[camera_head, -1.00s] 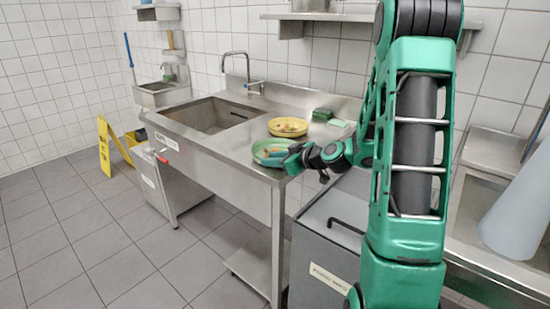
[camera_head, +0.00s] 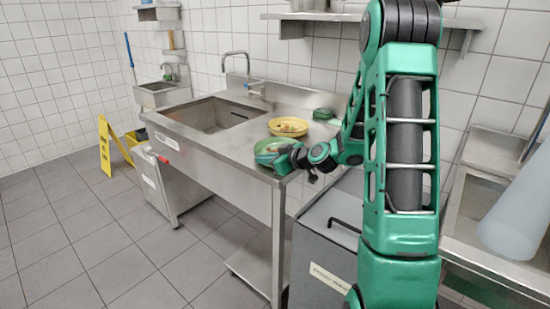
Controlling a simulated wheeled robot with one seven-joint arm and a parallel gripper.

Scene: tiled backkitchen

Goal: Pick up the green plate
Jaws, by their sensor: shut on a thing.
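The green plate (camera_head: 265,146) is at the front right corner of the steel sink counter (camera_head: 235,149), with its left part showing. My gripper (camera_head: 285,158) reaches in from the right and is shut on the plate's near right side. The gripper and wrist hide part of the plate and whatever lies on it. I cannot tell whether the plate is clear of the counter.
A yellow plate (camera_head: 288,126) with food on it stands just behind the green plate. A green sponge-like block (camera_head: 323,114) lies farther back right. The sink basin (camera_head: 211,115) is to the left. A grey cabinet (camera_head: 325,232) stands below my arm.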

